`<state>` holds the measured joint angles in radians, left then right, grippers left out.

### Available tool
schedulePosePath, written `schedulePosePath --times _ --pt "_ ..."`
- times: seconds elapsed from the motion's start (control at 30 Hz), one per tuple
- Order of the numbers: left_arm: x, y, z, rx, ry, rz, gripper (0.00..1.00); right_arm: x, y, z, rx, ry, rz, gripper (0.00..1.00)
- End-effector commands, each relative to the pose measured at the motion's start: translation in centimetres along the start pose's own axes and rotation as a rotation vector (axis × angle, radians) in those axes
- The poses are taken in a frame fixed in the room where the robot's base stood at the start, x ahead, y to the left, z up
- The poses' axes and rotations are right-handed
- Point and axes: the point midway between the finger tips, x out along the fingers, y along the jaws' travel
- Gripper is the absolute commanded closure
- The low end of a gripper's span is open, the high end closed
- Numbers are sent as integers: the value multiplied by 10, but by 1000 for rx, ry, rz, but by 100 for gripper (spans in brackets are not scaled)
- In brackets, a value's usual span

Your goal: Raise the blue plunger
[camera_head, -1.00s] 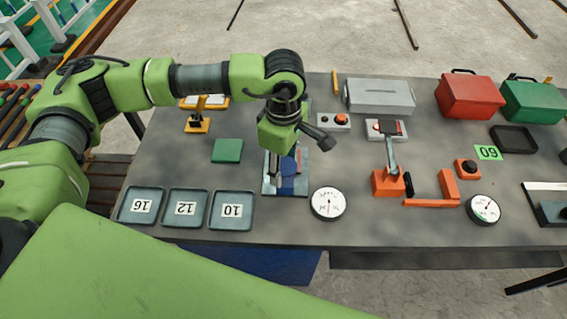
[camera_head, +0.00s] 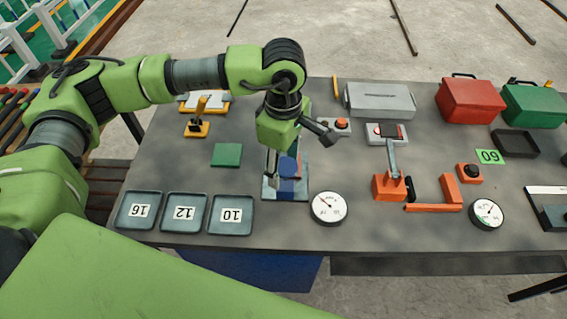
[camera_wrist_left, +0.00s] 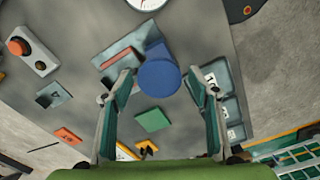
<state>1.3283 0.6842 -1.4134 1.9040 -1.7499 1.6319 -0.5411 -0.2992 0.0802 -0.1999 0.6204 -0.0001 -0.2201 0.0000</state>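The blue plunger (camera_head: 288,167) stands on a grey and blue stand (camera_head: 272,190) near the front middle of the table, partly hidden behind my left gripper. In the left wrist view the plunger's round blue top (camera_wrist_left: 158,78) lies between the two fingertips of my left gripper (camera_wrist_left: 160,73). The fingers are apart, with a small gap visible on each side of the blue top. In the head view the left arm's end is above the stand, and its fingers are mostly hidden. My right gripper is not in view.
A round dial gauge (camera_head: 328,208) is right of the stand. Trays marked 10 (camera_head: 231,228), 12 and 16 lie front left. A green square (camera_head: 227,155) lies left of the stand. An orange lever fixture (camera_head: 391,188) stands to the right. A button box (camera_head: 337,128) is behind.

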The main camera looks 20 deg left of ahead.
Motion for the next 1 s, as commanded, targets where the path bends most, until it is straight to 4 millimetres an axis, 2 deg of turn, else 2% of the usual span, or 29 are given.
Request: schedulePosePath --times 0.17,0.27,0.7,0.83,1.0 --pt "-1 0 0 0 0 -1 45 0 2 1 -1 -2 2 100" --pt "-9 0 0 0 0 -1 45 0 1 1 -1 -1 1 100" --pt "-96 0 0 0 0 3 45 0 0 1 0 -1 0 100" --pt "-112 -1 0 0 0 2 45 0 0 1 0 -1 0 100" --pt "-120 -1 0 0 0 0 45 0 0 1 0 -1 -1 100"
